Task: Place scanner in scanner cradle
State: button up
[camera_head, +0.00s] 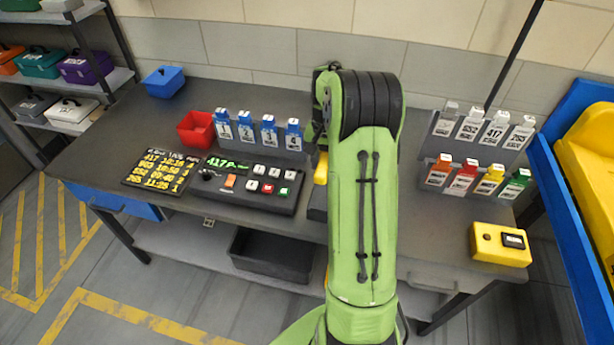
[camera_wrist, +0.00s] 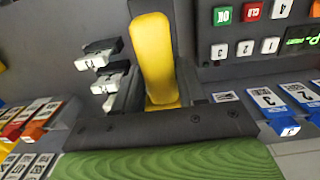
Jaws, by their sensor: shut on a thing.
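The yellow scanner (camera_wrist: 152,50) is between the dark fingers of my gripper (camera_wrist: 158,88) in the wrist view. My gripper is shut on it. In the head view only a yellow strip of the scanner (camera_head: 321,168) shows at the left edge of my green arm, above the worktop. A dark block (camera_head: 317,204), apparently the scanner cradle, shows just below it, right of the button panel. My arm hides most of this block. I cannot tell whether the scanner touches it.
The button panel (camera_head: 246,184) and a rack of blue-topped tags (camera_head: 265,136) stand left of my arm. A red bin (camera_head: 196,129) and a blue box (camera_head: 164,82) are farther left. Tag racks (camera_head: 478,152) and a yellow device (camera_head: 499,244) are at right.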

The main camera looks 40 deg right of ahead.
aim_at(324, 193)
jog(key=shift+d+f, duration=0.15)
jog(key=shift+f, duration=0.05)
jog(key=f, duration=0.3)
jog(key=f+b, duration=0.1)
jog(key=f, duration=0.5)
jog(key=shift+s, duration=0.3)
jog(key=shift+f+b, duration=0.2)
jog(key=shift+b, duration=0.2)
jog(key=o, duration=1.2)
